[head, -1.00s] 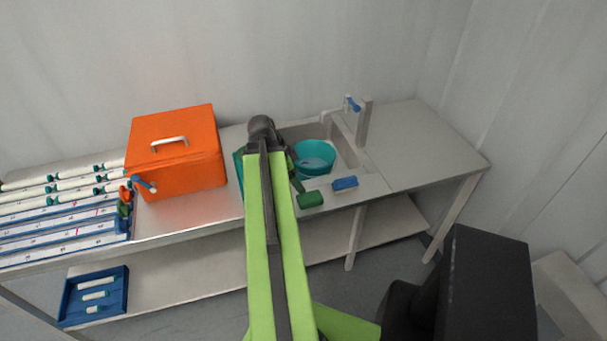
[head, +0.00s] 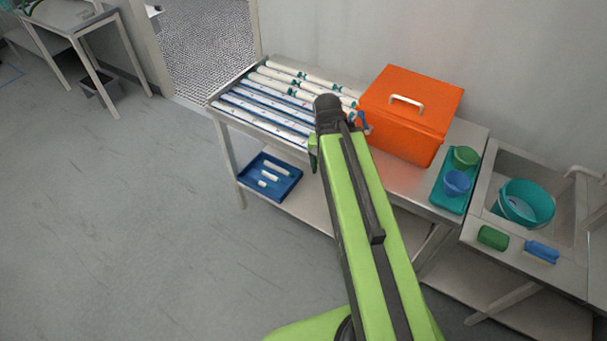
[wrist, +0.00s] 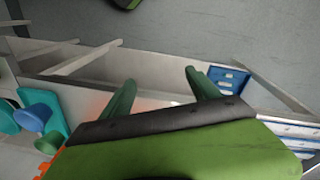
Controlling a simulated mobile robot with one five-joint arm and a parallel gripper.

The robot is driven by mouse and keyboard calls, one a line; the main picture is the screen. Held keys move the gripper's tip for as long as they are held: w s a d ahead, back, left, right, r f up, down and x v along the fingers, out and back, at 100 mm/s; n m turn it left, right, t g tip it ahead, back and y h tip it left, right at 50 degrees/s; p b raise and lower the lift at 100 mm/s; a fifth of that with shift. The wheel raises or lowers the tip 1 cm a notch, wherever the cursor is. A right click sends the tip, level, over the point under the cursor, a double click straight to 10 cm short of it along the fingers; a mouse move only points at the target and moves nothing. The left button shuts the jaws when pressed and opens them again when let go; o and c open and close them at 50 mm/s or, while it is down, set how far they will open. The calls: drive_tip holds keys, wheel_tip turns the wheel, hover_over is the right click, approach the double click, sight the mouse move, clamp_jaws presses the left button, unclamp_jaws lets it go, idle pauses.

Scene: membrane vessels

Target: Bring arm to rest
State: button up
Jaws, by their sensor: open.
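My green arm reaches forward in the head view, its dark end joint in front of the bench with the tubes. My gripper (wrist: 160,88) shows in the wrist view as two dark green fingers spread apart, with nothing between them. In the head view only a bit of a green finger (head: 313,152) shows beside the arm's end; the rest is hidden. Below the fingers, the wrist view shows the metal bench's front edge and lower shelf.
The orange box (head: 412,112) stands on the bench right of my arm's end. White tubes (head: 300,78) lie in rows to the left. A teal tray (head: 453,203) holds two cups. A blue tray (head: 270,190) sits on the lower shelf.

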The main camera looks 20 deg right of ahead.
drive_tip(key=a+n+y, duration=0.1)
drive_tip(key=a+n, duration=0.4)
drive_tip(key=a, duration=0.7)
drive_tip(key=shift+w+n, duration=0.4)
drive_tip(key=shift+w, duration=0.05)
drive_tip(key=shift+f+b, duration=0.65)
drive_tip(key=shift+f, duration=0.05)
